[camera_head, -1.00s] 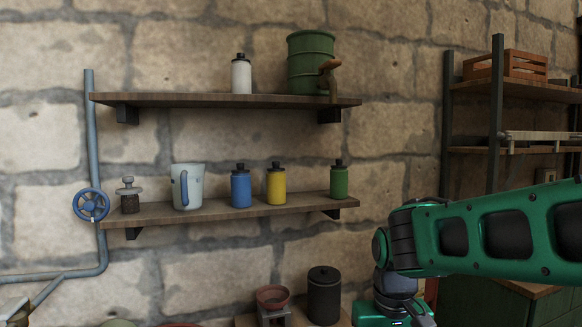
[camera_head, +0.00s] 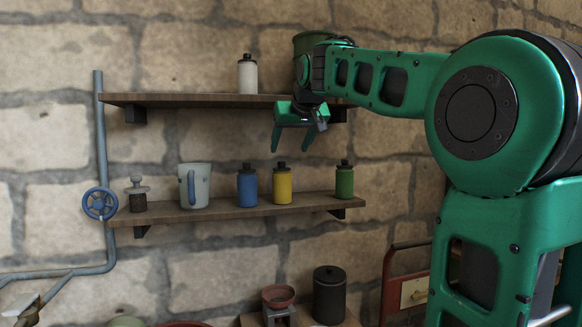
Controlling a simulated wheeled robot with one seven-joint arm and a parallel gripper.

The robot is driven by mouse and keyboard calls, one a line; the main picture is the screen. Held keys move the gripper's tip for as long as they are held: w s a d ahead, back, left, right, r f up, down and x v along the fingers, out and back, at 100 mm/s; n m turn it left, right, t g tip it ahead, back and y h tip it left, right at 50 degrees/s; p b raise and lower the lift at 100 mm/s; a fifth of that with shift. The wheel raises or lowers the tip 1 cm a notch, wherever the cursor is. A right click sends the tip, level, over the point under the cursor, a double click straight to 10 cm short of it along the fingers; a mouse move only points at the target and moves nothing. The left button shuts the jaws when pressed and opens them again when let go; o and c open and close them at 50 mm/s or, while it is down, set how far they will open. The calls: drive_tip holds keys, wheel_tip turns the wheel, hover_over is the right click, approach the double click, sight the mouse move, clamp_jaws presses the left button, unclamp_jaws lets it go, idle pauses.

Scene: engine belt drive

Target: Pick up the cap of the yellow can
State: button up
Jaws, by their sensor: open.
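The yellow can (camera_head: 282,187) stands upright on the lower wall shelf, between the blue can and the green can. Its dark cap (camera_head: 282,166) sits on top of it. My gripper (camera_head: 291,146) is open and empty, pointing down with its two green fingers spread. In the picture its fingertips are just above the yellow can's cap, one to either side. I cannot tell from this view whether they are level with it in depth.
On the lower shelf (camera_head: 240,211) the blue can (camera_head: 247,188) stands close left of the yellow can; the green can (camera_head: 344,182) is farther right. A mug (camera_head: 195,186) stands left.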

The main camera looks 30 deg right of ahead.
sight(282, 167)
drive_tip(key=x, duration=1)
drive_tip(key=shift+w+d+r, duration=0.1)
drive_tip(key=shift+w, duration=0.35)
drive_tip(key=c, duration=1)
